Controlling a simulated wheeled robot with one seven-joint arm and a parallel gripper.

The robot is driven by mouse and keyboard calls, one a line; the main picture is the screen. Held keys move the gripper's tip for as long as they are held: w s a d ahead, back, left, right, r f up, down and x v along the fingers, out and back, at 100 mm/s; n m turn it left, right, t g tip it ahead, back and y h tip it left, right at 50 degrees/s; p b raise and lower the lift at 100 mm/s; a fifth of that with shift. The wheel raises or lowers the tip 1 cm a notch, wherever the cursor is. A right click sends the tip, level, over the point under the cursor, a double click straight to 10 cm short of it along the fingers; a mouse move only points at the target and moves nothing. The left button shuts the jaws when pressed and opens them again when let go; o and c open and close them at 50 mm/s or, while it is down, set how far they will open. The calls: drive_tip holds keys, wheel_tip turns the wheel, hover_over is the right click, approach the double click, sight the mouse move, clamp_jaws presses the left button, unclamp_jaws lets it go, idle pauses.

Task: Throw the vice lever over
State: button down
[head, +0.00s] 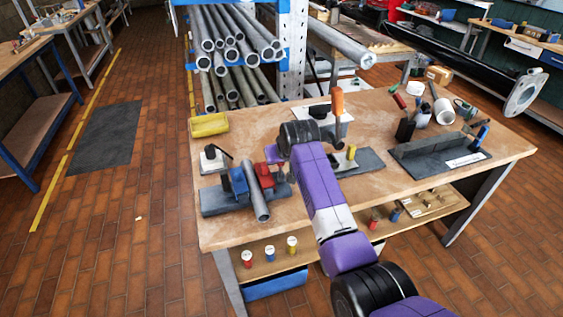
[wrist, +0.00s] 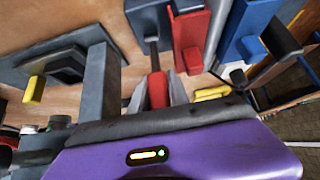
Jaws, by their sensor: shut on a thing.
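The vice stands at the left front of the bench in the head view, with a blue jaw (head: 239,181) and a red jaw (head: 264,174) around a grey pipe (head: 257,198). The wrist view shows the red jaw (wrist: 188,42), pipe (wrist: 217,35) and blue jaw (wrist: 247,30). My gripper (wrist: 157,92) is shut on the red grip of the vice lever (wrist: 157,88). The lever's dark rod runs from the grip toward the grey block beside the red jaw. In the head view my own arm hides the grip and most of the gripper.
A yellow tray (head: 208,125) sits at the bench's back left. A small plate with a black lever (head: 214,158) is left of the vice. An orange-handled tool (head: 338,101) stands behind my wrist. A dark angled fixture (head: 435,153) is at the right. Bare wood (head: 385,195) shows at the front.

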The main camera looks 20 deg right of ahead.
drive_tip(key=shift+w+f+g+b, duration=0.1)
drive_tip(key=shift+w+g+b, duration=0.25)
drive_tip(key=shift+w+g, duration=0.35)
drive_tip(key=c, duration=1.5)
unclamp_jaws()
drive_tip(key=shift+b+v, duration=0.3)
drive_tip(key=shift+v, duration=3.6)
drive_tip(key=shift+w, duration=0.1)
